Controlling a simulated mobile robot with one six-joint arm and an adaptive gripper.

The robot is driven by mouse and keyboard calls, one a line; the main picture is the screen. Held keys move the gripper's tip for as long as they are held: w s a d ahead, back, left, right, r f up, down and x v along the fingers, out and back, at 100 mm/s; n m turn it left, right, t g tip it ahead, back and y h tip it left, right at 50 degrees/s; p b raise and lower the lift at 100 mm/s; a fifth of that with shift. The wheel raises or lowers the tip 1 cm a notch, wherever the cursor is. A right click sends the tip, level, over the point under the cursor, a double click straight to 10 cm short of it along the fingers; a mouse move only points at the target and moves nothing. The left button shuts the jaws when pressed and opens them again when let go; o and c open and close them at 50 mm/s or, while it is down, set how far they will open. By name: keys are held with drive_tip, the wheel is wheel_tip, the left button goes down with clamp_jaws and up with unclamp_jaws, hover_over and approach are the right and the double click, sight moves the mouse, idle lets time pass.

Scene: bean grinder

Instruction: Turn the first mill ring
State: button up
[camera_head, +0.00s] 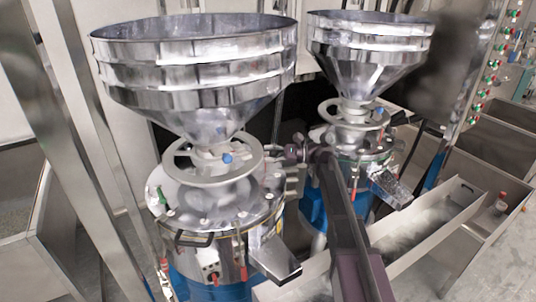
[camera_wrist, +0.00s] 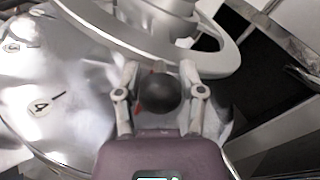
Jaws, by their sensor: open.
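The first mill ring (camera_head: 178,171) is a pale, flat handwheel under the large steel hopper of the near mill in the head view. In the wrist view the ring (camera_wrist: 222,58) curves across the top, just beyond my fingertips. My gripper (camera_head: 274,152) is at the ring's right side in the head view. In the wrist view my gripper (camera_wrist: 160,72) is open, with one finger on each side of a dark round knob (camera_wrist: 158,93). I cannot tell whether the fingers touch the knob. How the knob joins the ring is hidden.
A second mill with its own hopper (camera_head: 368,45) and ring (camera_head: 353,118) stands behind to the right. Discharge spouts (camera_head: 276,262) stick out from the mills. A steel trough (camera_head: 440,222) runs along the right. Metal posts (camera_head: 88,130) stand at the left.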

drive_tip(key=shift+a, duration=0.15)
clamp_jaws()
drive_tip(key=shift+s+a, duration=0.1)
drive_tip(key=shift+s, duration=0.05)
